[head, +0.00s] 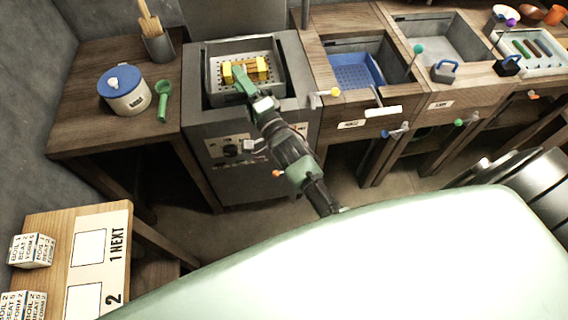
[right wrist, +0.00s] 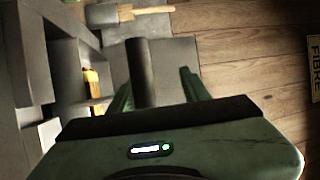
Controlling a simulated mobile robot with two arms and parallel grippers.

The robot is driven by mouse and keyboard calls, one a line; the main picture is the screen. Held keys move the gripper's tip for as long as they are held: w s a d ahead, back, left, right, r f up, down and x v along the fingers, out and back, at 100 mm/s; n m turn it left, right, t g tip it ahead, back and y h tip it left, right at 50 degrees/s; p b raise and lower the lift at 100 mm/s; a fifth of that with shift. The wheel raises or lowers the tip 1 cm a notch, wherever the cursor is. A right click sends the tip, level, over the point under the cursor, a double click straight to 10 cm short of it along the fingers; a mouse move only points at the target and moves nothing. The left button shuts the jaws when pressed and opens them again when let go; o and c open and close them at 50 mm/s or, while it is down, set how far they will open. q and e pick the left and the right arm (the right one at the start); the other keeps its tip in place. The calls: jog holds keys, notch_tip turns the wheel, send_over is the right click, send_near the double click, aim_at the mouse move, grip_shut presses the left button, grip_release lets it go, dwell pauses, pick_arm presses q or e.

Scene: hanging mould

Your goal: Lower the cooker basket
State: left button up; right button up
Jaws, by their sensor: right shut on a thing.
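The cooker (head: 245,165) is a grey box with a square opening on top. The cooker basket (head: 218,90), pale metal with holes, sits in that opening with its rim near the top edge. Yellow pieces (head: 262,66) are in or on the basket; they also show in the right wrist view (right wrist: 92,85). My right gripper (head: 242,80) is over the basket's front. In the right wrist view its green fingers (right wrist: 158,92) stand either side of a dark round bar (right wrist: 140,72), shut on it. How the bar joins the basket is hidden. My left gripper is not in view.
A lidded pot (head: 125,98), a green ladle (head: 163,100) and a brush holder (head: 158,45) stand on the left table. Right of the cooker are a basin with a blue basket (head: 355,72), and a second basin (head: 445,42). Printed blocks (head: 32,250) lie at lower left.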

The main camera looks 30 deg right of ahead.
jog(key=shift+b+v, duration=0.75)
jog(key=shift+v, duration=0.15)
jog(key=a+b+v, duration=0.1)
jog(key=v, duration=0.5)
pick_arm(q)
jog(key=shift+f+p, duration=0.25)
jog(key=shift+p, duration=0.15)
pick_arm(e)
jog(key=s+f+n+g, duration=0.3)
jog(key=s+f, duration=0.1)
jog(key=f, duration=0.7)
jog(key=s+d+f+n+g, duration=0.1)
jog(key=s+f+n+g, duration=0.2)
jog(key=f, duration=0.9)
jog(key=s+f+n+g+h, duration=0.1)
jog(key=s+f+n+g, duration=0.2)
jog(key=s+f, duration=0.4)
notch_tip(320, 180, down, 5)
jog(key=shift+d+g, duration=0.2)
jog(key=shift+g, duration=0.1)
